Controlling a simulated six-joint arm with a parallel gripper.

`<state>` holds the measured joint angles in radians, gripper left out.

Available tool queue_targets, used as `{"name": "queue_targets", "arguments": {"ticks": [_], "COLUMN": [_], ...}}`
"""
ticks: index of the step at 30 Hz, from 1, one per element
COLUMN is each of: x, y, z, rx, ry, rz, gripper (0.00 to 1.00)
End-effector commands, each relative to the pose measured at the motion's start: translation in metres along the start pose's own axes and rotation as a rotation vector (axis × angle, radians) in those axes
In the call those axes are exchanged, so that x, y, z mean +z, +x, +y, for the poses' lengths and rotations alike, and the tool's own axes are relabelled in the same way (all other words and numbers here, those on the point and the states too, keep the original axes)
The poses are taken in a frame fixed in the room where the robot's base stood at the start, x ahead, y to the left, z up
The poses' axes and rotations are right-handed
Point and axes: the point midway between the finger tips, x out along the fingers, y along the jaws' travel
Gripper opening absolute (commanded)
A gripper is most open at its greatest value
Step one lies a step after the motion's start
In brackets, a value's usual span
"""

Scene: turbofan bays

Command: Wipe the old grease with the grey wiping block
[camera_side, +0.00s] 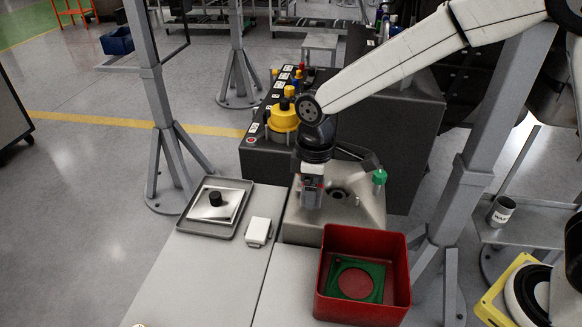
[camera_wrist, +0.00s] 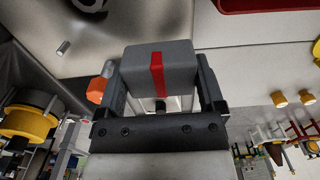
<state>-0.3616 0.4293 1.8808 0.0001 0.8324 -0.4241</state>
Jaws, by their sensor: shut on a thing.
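My gripper (camera_wrist: 160,95) is shut on the grey wiping block (camera_wrist: 140,66), which has a red stripe and sits between the two dark fingers in the wrist view. In the side view my gripper (camera_side: 312,190) points down above the grey metal housing (camera_side: 360,215), left of its round opening. The block is hard to make out there, and I cannot tell whether it touches the housing. No grease shows clearly in either view.
A red bin (camera_side: 398,300) with a green frame inside stands in front of the housing. A grey tray (camera_side: 183,222) with a black-knobbed plate and a small white box (camera_side: 258,231) lie on the left table. A green knob (camera_side: 379,176) stands right of my gripper. Yellow-capped parts (camera_side: 283,118) stand behind.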

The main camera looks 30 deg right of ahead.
Motion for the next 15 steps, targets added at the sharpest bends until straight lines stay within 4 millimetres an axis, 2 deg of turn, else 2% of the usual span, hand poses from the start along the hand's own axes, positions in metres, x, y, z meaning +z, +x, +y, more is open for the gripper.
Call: {"name": "queue_targets", "arguments": {"ticks": [9, 15], "x": [-0.001, 0.000], "y": [-0.030, -0.041], "z": [0.000, 0.000], "rx": [0.002, 0.001], "ry": [0.000, 0.000], "rz": [0.004, 0.002], "gripper": [0.32, 0.32]}}
